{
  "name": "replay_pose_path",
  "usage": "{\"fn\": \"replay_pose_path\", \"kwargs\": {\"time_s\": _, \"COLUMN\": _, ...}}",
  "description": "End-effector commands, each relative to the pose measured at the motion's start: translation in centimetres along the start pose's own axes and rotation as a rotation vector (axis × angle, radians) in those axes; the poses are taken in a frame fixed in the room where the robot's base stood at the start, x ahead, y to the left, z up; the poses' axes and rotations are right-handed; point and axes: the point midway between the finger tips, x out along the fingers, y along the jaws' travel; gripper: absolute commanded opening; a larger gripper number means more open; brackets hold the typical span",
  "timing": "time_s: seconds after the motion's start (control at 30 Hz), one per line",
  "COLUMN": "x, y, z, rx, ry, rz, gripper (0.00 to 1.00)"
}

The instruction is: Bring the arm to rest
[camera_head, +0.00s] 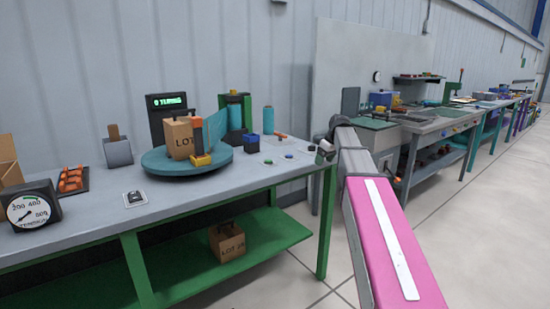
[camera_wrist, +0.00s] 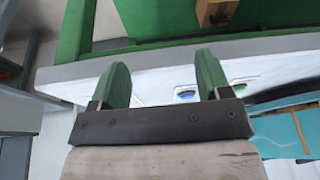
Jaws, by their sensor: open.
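My gripper (camera_wrist: 162,85) shows in the wrist view with its two green fingers spread apart and nothing between them. It is beside the edge of the grey bench (camera_wrist: 150,70), with the green underframe beyond. In the head view my pink arm reaches from the lower right toward the right end of the near bench (camera_head: 90,222). The arm's far end is small there, and the fingers cannot be made out clearly.
A teal turntable (camera_head: 187,163) carries a LOT box (camera_head: 179,138) and other parts. A dial gauge (camera_head: 33,206) stands at the left. Another box (camera_head: 227,241) sits on the green lower shelf. Further benches (camera_head: 440,124) run to the right. The floor between is clear.

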Motion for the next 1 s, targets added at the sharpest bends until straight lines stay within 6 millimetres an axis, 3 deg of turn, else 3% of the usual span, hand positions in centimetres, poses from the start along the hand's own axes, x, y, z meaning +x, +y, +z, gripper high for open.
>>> {"fn": "replay_pose_path", "kwargs": {"time_s": 0.17, "x": 5.2, "y": -2.6, "z": 4.2, "rx": 0.105, "ry": -0.043, "rz": 0.006, "gripper": 0.71}}
{"fn": "replay_pose_path", "kwargs": {"time_s": 0.5, "x": 15.9, "y": -9.4, "z": 14.5, "rx": 0.368, "ry": -0.149, "rz": 0.050, "gripper": 0.71}}
{"fn": "replay_pose_path", "kwargs": {"time_s": 0.8, "x": 22.2, "y": -16.1, "z": 23.9, "rx": 0.575, "ry": -0.232, "rz": 0.113, "gripper": 0.71}}
{"fn": "replay_pose_path", "kwargs": {"time_s": 1.0, "x": 24.6, "y": -19.5, "z": 28.8, "rx": 0.678, "ry": -0.269, "rz": 0.155, "gripper": 0.71}}
